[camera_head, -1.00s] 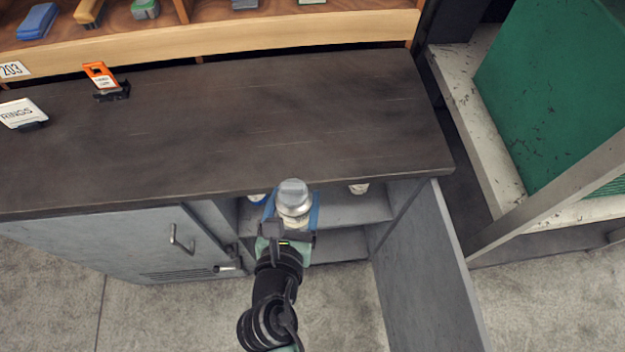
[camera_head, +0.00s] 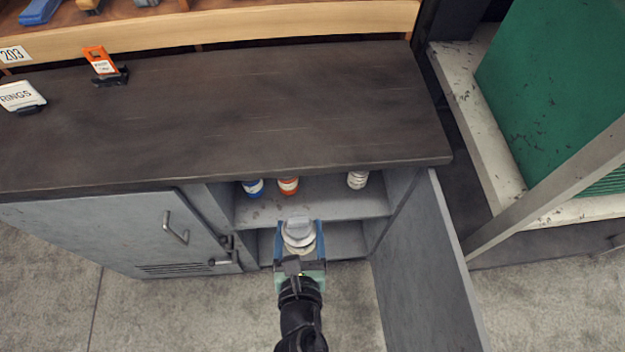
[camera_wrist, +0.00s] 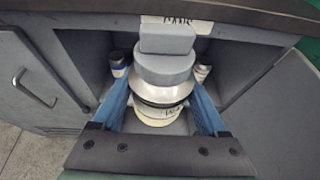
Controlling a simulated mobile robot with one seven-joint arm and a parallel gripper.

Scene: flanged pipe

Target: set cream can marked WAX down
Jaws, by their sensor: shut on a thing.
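The cream can marked WAX (camera_head: 299,243) has a grey cap and a silver shoulder. It also shows in the wrist view (camera_wrist: 160,112), where part of its label is visible. My gripper (camera_head: 299,246) is shut on the can, with a blue finger on each side of it. In the head view the can is in front of the open cabinet (camera_head: 310,203), overlapping the lower shelf opening. Whether its base touches anything is hidden.
On the upper shelf stand a blue-banded can (camera_head: 253,188), an orange-banded can (camera_head: 288,185) and a white can (camera_head: 358,180). The open door (camera_head: 425,265) stands at the right. A shut door (camera_head: 120,235) is at the left. The dark worktop (camera_head: 230,115) overhangs the shelves.

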